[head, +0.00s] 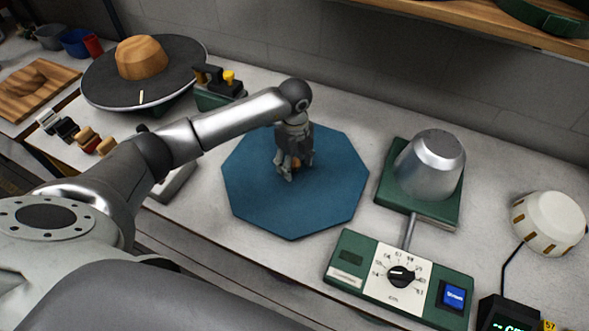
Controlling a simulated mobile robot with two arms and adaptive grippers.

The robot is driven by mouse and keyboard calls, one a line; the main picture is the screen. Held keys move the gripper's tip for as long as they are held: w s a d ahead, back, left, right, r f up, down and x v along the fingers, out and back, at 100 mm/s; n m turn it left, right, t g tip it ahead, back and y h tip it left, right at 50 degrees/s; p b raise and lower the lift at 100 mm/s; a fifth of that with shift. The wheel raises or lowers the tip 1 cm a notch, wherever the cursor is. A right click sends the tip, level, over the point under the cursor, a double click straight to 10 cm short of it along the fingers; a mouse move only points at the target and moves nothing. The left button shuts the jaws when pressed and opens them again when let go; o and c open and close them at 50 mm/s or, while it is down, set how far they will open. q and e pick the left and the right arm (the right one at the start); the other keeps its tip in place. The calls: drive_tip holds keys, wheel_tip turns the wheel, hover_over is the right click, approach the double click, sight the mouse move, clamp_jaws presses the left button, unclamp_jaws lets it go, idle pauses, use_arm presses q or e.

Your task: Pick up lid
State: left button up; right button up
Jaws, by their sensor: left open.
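A flat blue octagonal piece (252,205) lies on the pale worktop in the middle of the head view. A small orange-brown part (296,164) shows at its middle, between my fingers and mostly hidden by them. I cannot tell whether this part is a knob fixed to the blue piece, or which of them is the lid. My left gripper (294,172) points down over the middle of the blue piece. Its fingers are open around the orange-brown part, and I cannot tell if they touch it. My right gripper is not in view.
A silver metal form (430,165) on a green base and a green dial box (400,276) stand to the right. A cream round object (548,222) lies farther right. A wide dark disc (100,82) with a wooden crown block (142,57) is at back left. A shelf overhangs at upper right.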

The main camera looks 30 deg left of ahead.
use_arm(q)
drive_tip(key=shift+c, duration=0.5)
clamp_jaws()
drive_tip(key=shift+r, duration=0.1)
